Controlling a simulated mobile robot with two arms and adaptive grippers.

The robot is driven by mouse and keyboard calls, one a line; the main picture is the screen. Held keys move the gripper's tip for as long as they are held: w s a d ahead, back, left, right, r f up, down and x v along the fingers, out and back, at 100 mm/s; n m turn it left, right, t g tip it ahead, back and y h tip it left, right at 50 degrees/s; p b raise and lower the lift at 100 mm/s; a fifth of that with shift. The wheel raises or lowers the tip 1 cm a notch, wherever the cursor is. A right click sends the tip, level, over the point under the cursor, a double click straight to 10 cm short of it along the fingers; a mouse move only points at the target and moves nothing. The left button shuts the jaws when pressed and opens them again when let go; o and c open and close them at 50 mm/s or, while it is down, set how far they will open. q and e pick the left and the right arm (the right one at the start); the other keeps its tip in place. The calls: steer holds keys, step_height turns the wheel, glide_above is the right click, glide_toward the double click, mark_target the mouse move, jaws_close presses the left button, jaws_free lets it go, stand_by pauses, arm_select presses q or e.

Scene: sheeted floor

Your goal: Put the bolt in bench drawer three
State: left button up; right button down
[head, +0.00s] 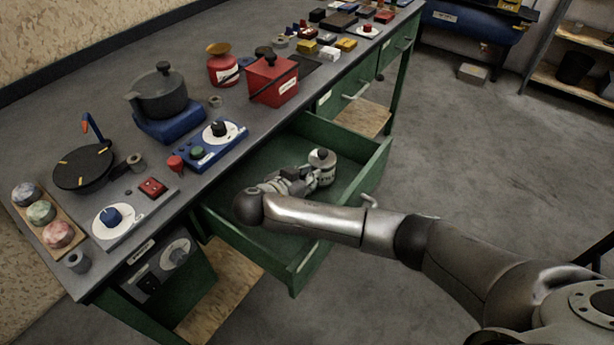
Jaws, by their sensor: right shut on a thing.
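A green bench drawer (375,165) is pulled out below the bench's front edge. My right gripper (308,180) is down inside it, its arm reaching over the drawer front from the right. The gripper is shut on a small pale grey labelled cylinder (323,160) with a dark spot on top. I cannot tell whether this is the bolt, and no other bolt can be made out. The cylinder is in the drawer's area, but whether it touches the drawer floor is unclear. The drawer's number cannot be read. My left gripper is not in view.
The bench top (105,115) holds a dark pot (160,95), a red box (273,80), a blue control box (208,146) and several small items. Another green drawer front (345,88) is farther back, apparently shut. Open floor (475,150) lies to the right.

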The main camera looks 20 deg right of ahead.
steer(key=c, duration=1.4)
jaws_free()
steer(key=shift+f, duration=0.1)
steer(key=v, duration=0.4)
steer(key=r+p+v, duration=0.1)
steer(key=v, duration=0.3)
steer(key=shift+w+d, duration=0.1)
steer(key=shift+d, duration=0.05)
